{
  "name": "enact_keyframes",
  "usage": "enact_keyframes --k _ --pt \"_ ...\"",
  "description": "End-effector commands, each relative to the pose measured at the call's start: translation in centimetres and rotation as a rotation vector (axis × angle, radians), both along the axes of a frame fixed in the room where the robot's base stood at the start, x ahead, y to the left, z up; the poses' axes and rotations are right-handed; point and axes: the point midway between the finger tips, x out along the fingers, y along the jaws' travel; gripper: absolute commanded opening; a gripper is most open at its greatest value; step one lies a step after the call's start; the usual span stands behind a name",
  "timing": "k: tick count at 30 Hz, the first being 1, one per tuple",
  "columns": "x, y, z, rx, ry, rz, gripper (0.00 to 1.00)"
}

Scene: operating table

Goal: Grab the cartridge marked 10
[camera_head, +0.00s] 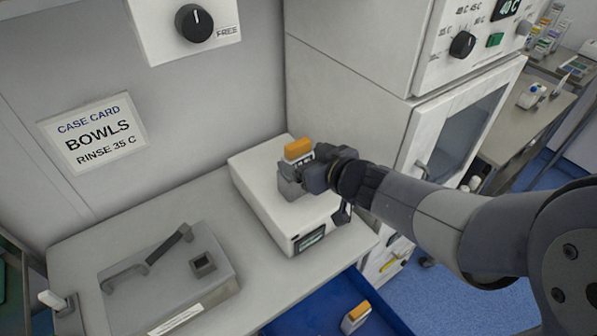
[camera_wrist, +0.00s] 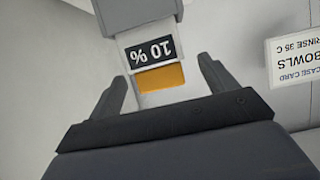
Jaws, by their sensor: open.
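The cartridge marked 10 % (camera_wrist: 153,55) shows upside down in the wrist view, with a black label and an orange end (camera_wrist: 161,77). In the head view its orange cap (camera_head: 298,149) sticks up from a grey holder (camera_head: 291,187) on top of a white box-shaped device (camera_head: 263,190). My gripper (camera_wrist: 168,88) is open, with one finger on each side of the cartridge's orange end and a gap visible beside it. In the head view my gripper (camera_head: 312,174) is right beside the cartridge and partly hides it.
Another orange-capped cartridge (camera_head: 355,316) lies in an open blue drawer (camera_head: 300,322) below. A grey metal unit (camera_head: 165,290) with a handle stands on the counter (camera_head: 110,225) at left. A white cabinet (camera_head: 345,85) with a glass door stands behind my arm. A case card (camera_head: 93,133) hangs on the wall.

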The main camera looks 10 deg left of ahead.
Motion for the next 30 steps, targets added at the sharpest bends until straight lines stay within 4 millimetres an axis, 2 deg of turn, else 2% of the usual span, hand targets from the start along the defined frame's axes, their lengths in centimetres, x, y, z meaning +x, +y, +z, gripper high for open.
enact_keyframes --k 8,18,27,30 --pt "0.5 0.5 -0.1 0.000 0.002 0.001 0.80" --pt "3.3 3.4 -1.2 0.001 0.001 0.001 0.80" --pt "3.5 3.7 -1.3 0.001 0.001 0.000 0.80" --pt "3.5 3.7 -1.3 0.001 0.001 0.000 0.72"
